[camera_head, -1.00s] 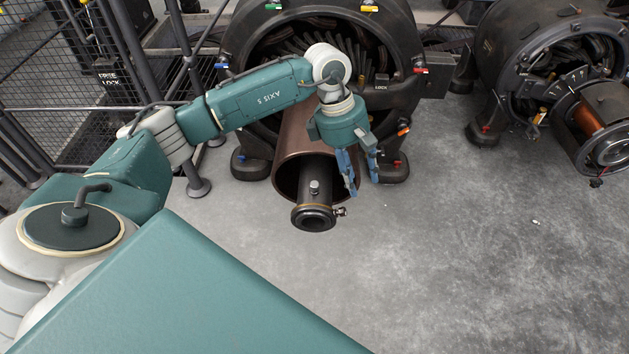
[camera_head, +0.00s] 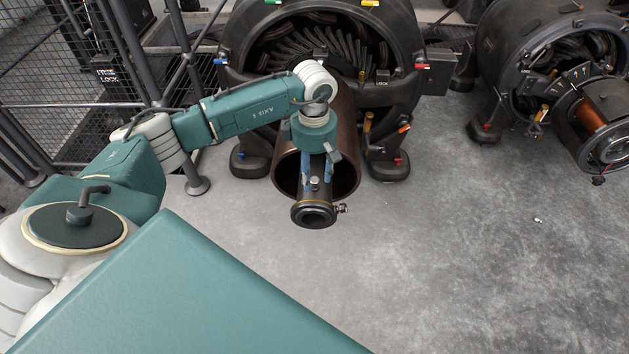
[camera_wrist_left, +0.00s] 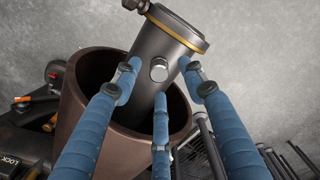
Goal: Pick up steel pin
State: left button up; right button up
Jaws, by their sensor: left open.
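The steel pin (camera_head: 315,184) is a small bright round stud standing on top of the black shaft (camera_head: 314,214), near its collared front end. In the left wrist view the pin (camera_wrist_left: 159,70) shows as a shiny round head on the shaft (camera_wrist_left: 170,45). My left gripper (camera_head: 318,182) is open with its blue fingers pointing down above the shaft, around the pin's place. In the wrist view its three fingers (camera_wrist_left: 160,85) surround the pin from several sides, with no clear contact. My right gripper is not in view.
The shaft sticks out of a brown copper-coloured cylinder (camera_head: 346,150) in front of a large black dynamo housing (camera_head: 408,60). A second dynamo (camera_head: 500,60) stands at the right. A mesh fence (camera_head: 60,125) is at the left.

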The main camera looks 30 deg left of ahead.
aim_at(315, 179)
pick_arm(q)
jog(key=shift+f, duration=0.55)
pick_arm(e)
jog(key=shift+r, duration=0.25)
pick_arm(q)
grip_shut()
